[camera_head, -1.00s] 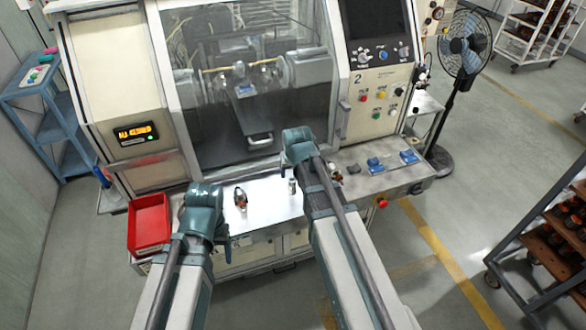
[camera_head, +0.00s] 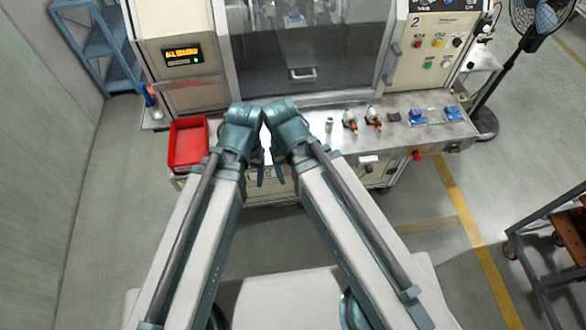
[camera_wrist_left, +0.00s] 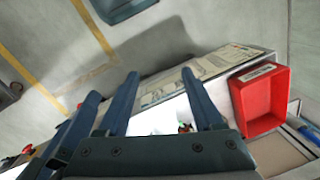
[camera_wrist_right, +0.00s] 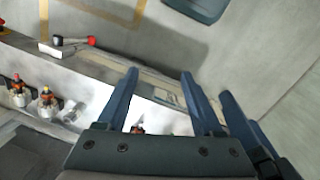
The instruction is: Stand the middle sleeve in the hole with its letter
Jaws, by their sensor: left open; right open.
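My left gripper (camera_wrist_left: 157,80) and right gripper (camera_wrist_right: 159,78) are open and empty, side by side above the white worktop; the left also shows in the head view (camera_head: 261,175). Another small part (camera_wrist_right: 137,128) is partly hidden behind my right fingers; the left wrist view shows something green and dark (camera_wrist_left: 183,127) between the fingers. No letters or lettered hole are readable, and I cannot tell which piece is the middle sleeve.
A red bin (camera_head: 188,145) stands at the left end of the worktop. The winding machine's window (camera_head: 305,50) rises behind. A fan (camera_head: 535,15) stands further right.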

